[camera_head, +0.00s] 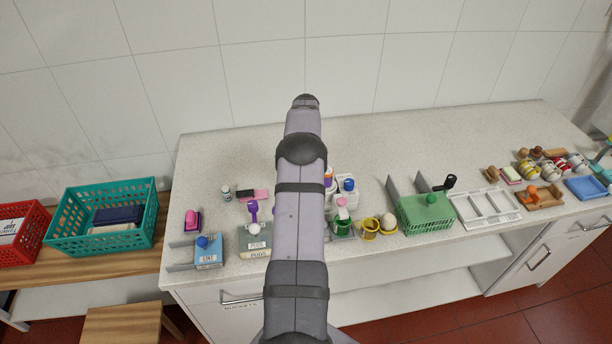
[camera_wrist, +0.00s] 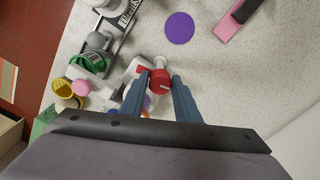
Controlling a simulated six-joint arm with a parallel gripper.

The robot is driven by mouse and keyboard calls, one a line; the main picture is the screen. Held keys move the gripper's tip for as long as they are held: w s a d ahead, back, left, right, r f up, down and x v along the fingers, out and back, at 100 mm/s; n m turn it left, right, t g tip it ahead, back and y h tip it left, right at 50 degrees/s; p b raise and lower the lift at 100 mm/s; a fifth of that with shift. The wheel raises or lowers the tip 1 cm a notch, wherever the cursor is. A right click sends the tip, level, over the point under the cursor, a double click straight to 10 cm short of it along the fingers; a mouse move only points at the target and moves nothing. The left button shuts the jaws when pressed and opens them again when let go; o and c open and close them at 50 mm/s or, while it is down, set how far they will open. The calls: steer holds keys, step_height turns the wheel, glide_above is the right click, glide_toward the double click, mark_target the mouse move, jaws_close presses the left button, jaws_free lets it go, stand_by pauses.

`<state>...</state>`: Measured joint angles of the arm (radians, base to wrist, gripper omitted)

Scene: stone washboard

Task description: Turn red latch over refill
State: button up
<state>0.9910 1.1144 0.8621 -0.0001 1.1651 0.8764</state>
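The red latch (camera_wrist: 160,84) shows in the wrist view as a small round red piece with a pale mark, on or beside a whitish holder (camera_wrist: 135,72). My gripper (camera_wrist: 160,74) has its two blue fingers apart, one on each side of the red latch. The left finger is very close to the red piece, and a small gap shows at the right finger. I cannot tell whether either touches. The refill label cannot be made out. In the head view my arm hides the latch and my gripper.
A purple disc (camera_wrist: 180,28) and a pink-and-black brush (camera_wrist: 232,22) lie beyond the fingers in the wrist view. Green (camera_wrist: 88,62) and yellow (camera_wrist: 62,88) cups stand to the left. A green basket (camera_head: 425,213) stands right of my arm. Counter behind is clear.

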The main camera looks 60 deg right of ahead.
steer(key=c, duration=0.5)
steer(key=shift+n, duration=0.3)
steer(key=shift+n+b, duration=0.6)
steer(key=shift+n, duration=0.2)
steer(key=n+b, duration=0.1)
steer(key=n, duration=0.2)
steer(key=shift+n, duration=0.3)
steer(key=n, duration=0.4)
steer(key=shift+n+b, duration=0.3)
steer(key=shift+r+n, duration=0.1)
steer(key=shift+n, duration=2.2)
steer(key=shift+d, duration=0.1)
